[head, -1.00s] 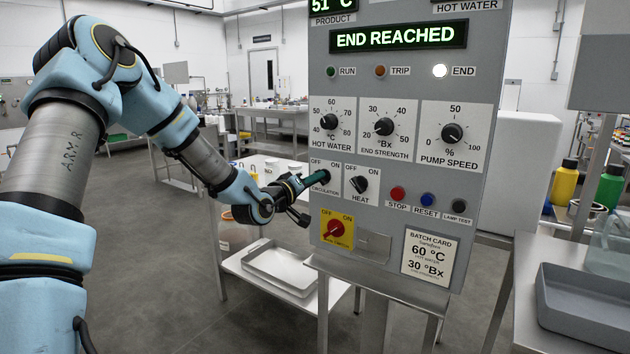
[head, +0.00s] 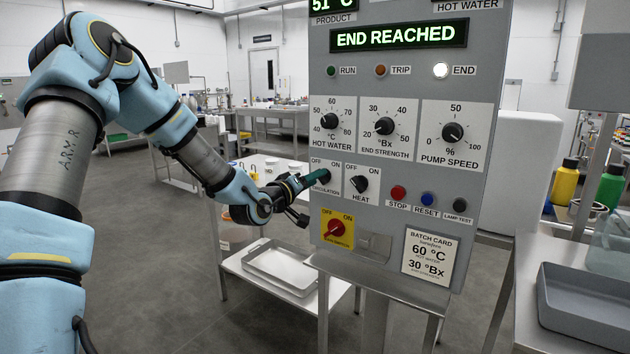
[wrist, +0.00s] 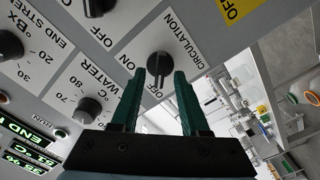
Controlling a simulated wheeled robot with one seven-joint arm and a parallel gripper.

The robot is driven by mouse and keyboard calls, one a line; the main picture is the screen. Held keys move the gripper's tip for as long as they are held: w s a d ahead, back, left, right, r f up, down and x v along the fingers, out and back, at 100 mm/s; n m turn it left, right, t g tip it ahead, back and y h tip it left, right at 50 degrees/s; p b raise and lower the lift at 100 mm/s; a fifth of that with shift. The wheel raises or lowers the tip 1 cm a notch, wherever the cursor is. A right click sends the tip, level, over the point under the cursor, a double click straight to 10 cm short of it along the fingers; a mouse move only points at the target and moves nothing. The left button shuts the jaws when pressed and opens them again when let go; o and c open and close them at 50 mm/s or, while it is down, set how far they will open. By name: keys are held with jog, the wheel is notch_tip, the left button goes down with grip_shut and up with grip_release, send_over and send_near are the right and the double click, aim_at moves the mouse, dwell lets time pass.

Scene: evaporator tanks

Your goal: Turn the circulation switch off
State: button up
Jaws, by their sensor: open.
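The circulation switch is a black rotary knob (wrist: 159,66) on a white OFF/ON plate, seen in the wrist view between my fingertips. In the head view its plate (head: 318,188) is at the lower left of the grey control panel, and the knob is mostly hidden by my gripper. My gripper (head: 318,179) reaches the plate from the left. In the wrist view my gripper (wrist: 166,80) is open, with one green finger on each side of the knob. I cannot tell whether the fingers touch it.
The heat knob (head: 360,184) is just right of the circulation plate. The red main switch (head: 336,230) sits below on a yellow plate. The hot water dial (head: 329,121) is above. The display (head: 399,37) reads END REACHED, and the END lamp (head: 440,71) is lit.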

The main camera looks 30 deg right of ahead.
jog(key=b+v, duration=0.2)
jog(key=v, duration=0.8)
jog(key=shift+a, duration=0.15)
jog(key=a+f+g+y, duration=0.1)
jog(key=a+f+y, duration=0.5)
jog(key=a, duration=0.4)
jog(key=a+f+g+y, duration=0.1)
jog(key=a+f+y, duration=0.45)
jog(key=a, duration=0.45)
jog(key=s+a+n+g+y, duration=0.1)
jog(key=s+a+g+y, duration=0.3)
jog(key=s+a, duration=0.9)
jog(key=shift+s+a+r+n+g, duration=0.4)
jog(key=shift+a+r+g, duration=0.1)
jog(key=shift+a+g, duration=0.1)
